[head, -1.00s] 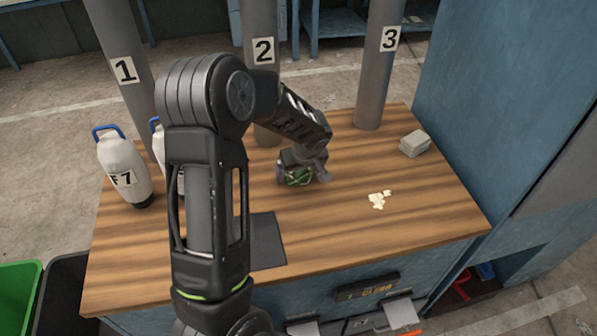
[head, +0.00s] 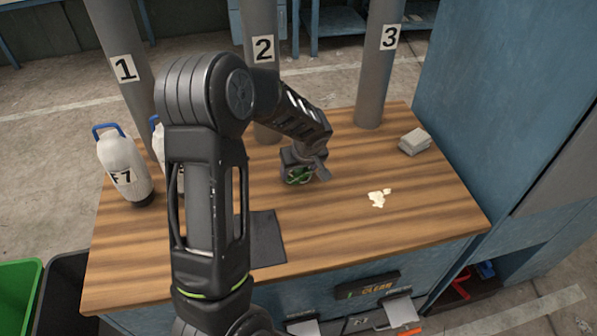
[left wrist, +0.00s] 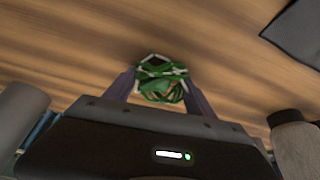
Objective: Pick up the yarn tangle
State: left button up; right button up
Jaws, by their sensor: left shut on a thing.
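The yarn tangle (left wrist: 161,82) is a green and white bundle of strands. In the left wrist view it sits between the two fingers of my left gripper (left wrist: 160,88), which is shut on it. In the head view the yarn tangle (head: 299,176) shows as a small green patch under my left gripper (head: 303,174), over the middle of the wooden table; the gripper hides most of it. I cannot tell whether it still touches the wood. My right gripper is not in view.
The wooden table (head: 340,230) carries a dark mat (head: 266,242), pale scraps (head: 378,198), a stack of grey pads (head: 414,142) and a white bottle (head: 124,165) with a blue handle. Numbered posts stand along the back. A blue cabinet (head: 510,90) rises at right.

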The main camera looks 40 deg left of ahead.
pick_arm(q)
jog(key=c, duration=0.6)
jog(key=shift+r, duration=0.1)
notch_tip(320, 180, up, 10)
jog(key=shift+f+b, duration=0.1)
jog(key=shift+b, duration=0.45)
